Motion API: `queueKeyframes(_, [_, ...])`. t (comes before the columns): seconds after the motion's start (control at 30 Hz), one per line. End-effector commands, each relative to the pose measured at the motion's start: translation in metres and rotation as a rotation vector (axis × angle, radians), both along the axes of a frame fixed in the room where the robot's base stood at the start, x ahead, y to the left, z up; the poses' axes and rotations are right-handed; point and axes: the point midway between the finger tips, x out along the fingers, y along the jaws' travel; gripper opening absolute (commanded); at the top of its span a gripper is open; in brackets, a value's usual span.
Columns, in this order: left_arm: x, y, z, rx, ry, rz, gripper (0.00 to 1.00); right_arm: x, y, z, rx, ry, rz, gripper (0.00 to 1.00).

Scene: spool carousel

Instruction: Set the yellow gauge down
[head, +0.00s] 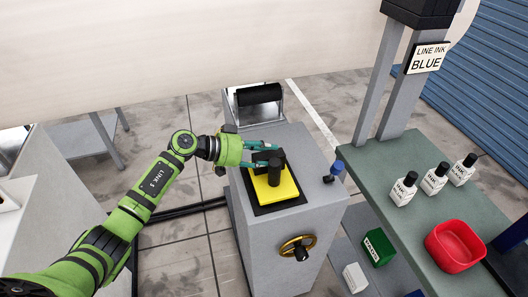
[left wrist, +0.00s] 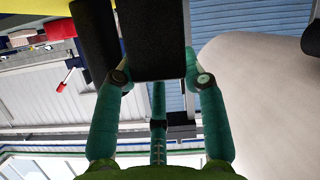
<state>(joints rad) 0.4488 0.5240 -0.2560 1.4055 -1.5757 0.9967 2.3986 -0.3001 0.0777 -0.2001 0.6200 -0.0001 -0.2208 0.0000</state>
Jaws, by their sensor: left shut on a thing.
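The yellow gauge (head: 287,190) is a flat yellow plate with a black upright post and a black block on top. It is over a black pad (head: 262,208) on top of a grey cabinet; whether it touches the pad I cannot tell. My left gripper (head: 262,149) is shut on the gauge's black block at its far side. In the left wrist view the teal fingers (left wrist: 161,78) are on either side of the black block, and a yellow edge of the gauge (left wrist: 32,10) shows at the top left. My right gripper is not in view.
The grey cabinet (head: 265,250) has a black roller (head: 259,94) behind and a yellow handwheel (head: 298,247) in front. A blue-topped knob (head: 337,167) is at its right. The green bench (head: 400,235) at right holds several white ink bottles (head: 434,179) and a red bin (head: 455,245).

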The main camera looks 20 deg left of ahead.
Motion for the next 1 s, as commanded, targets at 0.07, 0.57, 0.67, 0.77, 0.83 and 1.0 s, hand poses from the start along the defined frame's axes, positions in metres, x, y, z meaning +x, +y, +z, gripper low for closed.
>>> queueKeyframes(0.07, [0.001, 0.0, 0.003, -0.004, -0.005, 0.001, 0.0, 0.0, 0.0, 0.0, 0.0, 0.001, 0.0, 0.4])
queueKeyframes(0.57, [-0.002, 0.002, 0.0, 0.002, 0.002, -0.001, 0.65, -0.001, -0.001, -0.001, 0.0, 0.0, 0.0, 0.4])
queueKeyframes(0.67, [-0.007, 0.011, 0.002, 0.004, 0.001, 0.0, 0.65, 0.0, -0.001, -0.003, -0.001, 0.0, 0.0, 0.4])
queueKeyframes(0.77, [-0.016, 0.025, 0.009, 0.007, 0.001, 0.0, 0.65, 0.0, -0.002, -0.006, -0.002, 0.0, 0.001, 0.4])
queueKeyframes(0.83, [-0.024, 0.037, 0.013, 0.007, 0.002, 0.001, 0.65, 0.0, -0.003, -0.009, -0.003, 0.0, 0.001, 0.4])
queueKeyframes(1.0, [-0.043, 0.065, 0.026, 0.006, 0.002, 0.002, 0.65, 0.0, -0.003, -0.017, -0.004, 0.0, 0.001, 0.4])
